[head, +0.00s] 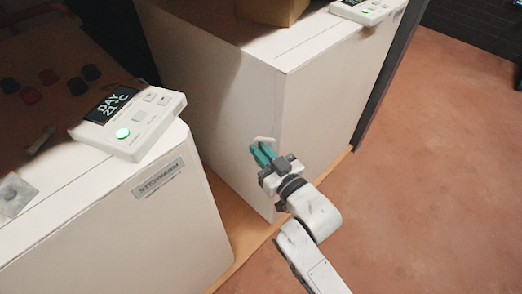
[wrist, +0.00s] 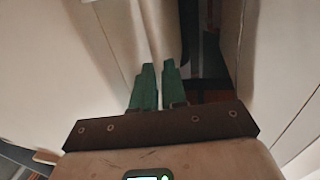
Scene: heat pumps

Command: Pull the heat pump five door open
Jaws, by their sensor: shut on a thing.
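A tall white heat pump cabinet (head: 215,105) stands in the middle of the head view. A small pale handle (head: 264,140) is on its left-hand face, near the vertical corner. My gripper (head: 259,150) has green fingers and is shut on this handle. In the wrist view my gripper (wrist: 158,66) has its fingertips close together against a pale panel, and the handle cannot be made out. A dark gap (wrist: 210,50) lies right of the fingers, with another pale panel beyond it. I cannot tell from these frames how far the door stands open.
A nearer white unit (head: 130,225) stands at the left with a nameplate (head: 160,178) and a control panel (head: 127,120) reading DAY 21 °C. A cardboard-coloured box (head: 272,8) sits on the middle cabinet. Reddish floor (head: 440,150) is clear at the right.

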